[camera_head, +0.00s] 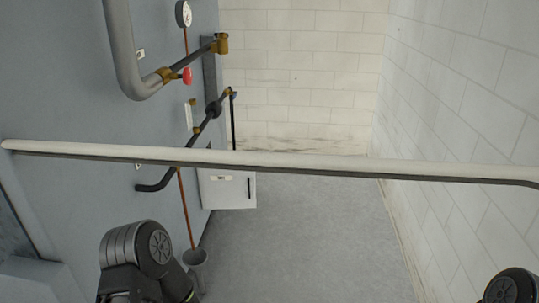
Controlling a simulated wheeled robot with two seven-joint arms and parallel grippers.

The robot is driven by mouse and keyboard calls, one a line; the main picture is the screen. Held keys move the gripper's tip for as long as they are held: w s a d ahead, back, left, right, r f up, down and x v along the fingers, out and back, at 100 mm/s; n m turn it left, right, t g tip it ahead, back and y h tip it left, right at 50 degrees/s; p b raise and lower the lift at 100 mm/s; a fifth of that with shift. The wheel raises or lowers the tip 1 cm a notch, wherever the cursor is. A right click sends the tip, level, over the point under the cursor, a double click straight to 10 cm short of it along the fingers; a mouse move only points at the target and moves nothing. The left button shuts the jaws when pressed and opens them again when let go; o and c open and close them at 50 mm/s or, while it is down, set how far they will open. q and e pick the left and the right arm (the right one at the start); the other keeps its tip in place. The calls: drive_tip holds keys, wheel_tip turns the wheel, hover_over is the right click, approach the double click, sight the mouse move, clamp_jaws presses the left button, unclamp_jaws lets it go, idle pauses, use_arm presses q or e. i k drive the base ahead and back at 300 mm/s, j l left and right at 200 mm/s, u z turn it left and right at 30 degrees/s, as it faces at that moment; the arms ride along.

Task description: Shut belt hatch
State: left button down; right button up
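A small white panel (222,188) with a dark slot or handle on its right part stands out from the foot of the blue-grey wall, past the pipes. It looks like a hatch door standing open, but I cannot tell for sure that it is the belt hatch. My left arm shows at the bottom left and a bit of my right arm at the bottom right corner. Both grippers are outside the view, so nothing shows of what they hold. Both visible arm parts are well short of the panel.
A long pale bar (300,164) crosses the whole view in front of the panel. Grey pipes (122,50), a gauge (184,13) and a red-handled valve (187,76) are on the left wall. The floor (310,240) is clear up to the brick walls.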

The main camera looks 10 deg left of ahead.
sight(220, 190)
drive_tip(key=i+j+z, duration=0.1)
drive_tip(key=i, duration=0.35)
drive_tip(key=i+j, duration=0.15)
drive_tip(key=i, duration=0.35)
drive_tip(key=i+j+z, duration=0.15)
drive_tip(key=i, duration=0.3)
drive_tip(key=i+j+z, duration=0.1)
drive_tip(key=i, duration=0.35)
drive_tip(key=i+j+z, duration=0.1)
drive_tip(key=i+j, duration=0.15)
drive_tip(key=i, duration=0.2)
